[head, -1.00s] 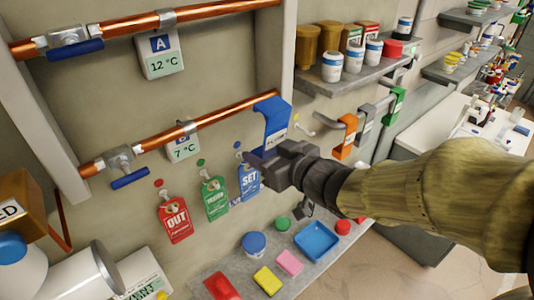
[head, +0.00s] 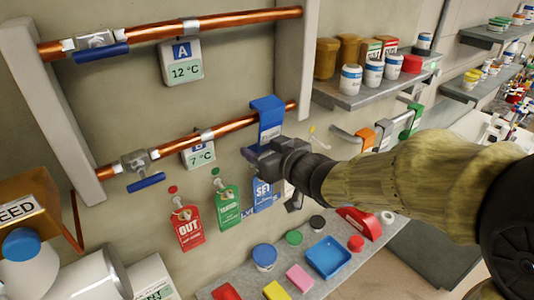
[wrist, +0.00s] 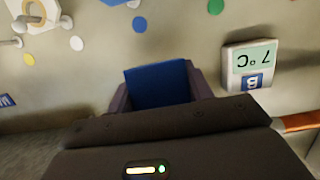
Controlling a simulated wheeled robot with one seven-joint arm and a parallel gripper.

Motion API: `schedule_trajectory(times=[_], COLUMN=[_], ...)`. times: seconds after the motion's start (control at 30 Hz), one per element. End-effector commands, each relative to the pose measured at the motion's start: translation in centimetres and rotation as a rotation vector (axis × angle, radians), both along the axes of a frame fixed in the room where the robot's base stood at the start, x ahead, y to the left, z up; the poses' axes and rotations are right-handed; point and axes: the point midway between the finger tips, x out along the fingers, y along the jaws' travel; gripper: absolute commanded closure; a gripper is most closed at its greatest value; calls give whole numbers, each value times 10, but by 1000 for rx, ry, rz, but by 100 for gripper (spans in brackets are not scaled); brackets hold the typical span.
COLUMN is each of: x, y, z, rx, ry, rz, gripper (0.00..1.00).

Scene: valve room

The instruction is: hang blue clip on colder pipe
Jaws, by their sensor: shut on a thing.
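The blue clip (head: 268,112) is at the right part of the lower copper pipe (head: 228,128). Its bent top covers a stretch of that pipe, with copper showing on both sides; I cannot tell whether it rests on the pipe. My gripper (head: 264,152) is shut on the clip's lower part. In the wrist view the clip (wrist: 158,87) stands between the fingers. Label B (head: 199,154) on the lower pipe reads 7 °C. Label A (head: 182,62) on the upper copper pipe (head: 200,24) reads 12 °C.
Red (head: 187,224), green (head: 227,207) and blue (head: 262,194) tags hang below the lower pipe. An orange clip (head: 365,138) and a green clip (head: 413,118) hang on hooks to the right. A shelf (head: 365,93) with jars is above them. A lower ledge (head: 340,275) holds a blue tray (head: 328,257).

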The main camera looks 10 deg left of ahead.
Motion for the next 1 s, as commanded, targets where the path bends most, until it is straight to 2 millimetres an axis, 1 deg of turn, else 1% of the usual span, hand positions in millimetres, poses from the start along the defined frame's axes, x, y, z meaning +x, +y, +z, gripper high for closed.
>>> schedule_trajectory(times=[0.27, 0.33, 0.47, 0.83, 0.87, 0.9, 0.97, 1.0], x=[12, 12, 12, 12, 12, 12, 12, 12], y=[14, 14, 14, 14, 14, 14, 14, 14], z=[0, -7, -12, -13, -13, -13, -13, -13], rx=[0, 0, 1, 1, 1, 1, 0, 0], ry=[0, 1, 1, -1, -1, -1, 0, 0], rz=[0, -1, 0, 0, 0, 0, 0, 0], gripper=[73, 72, 73, 73, 47, 40, 28, 24])
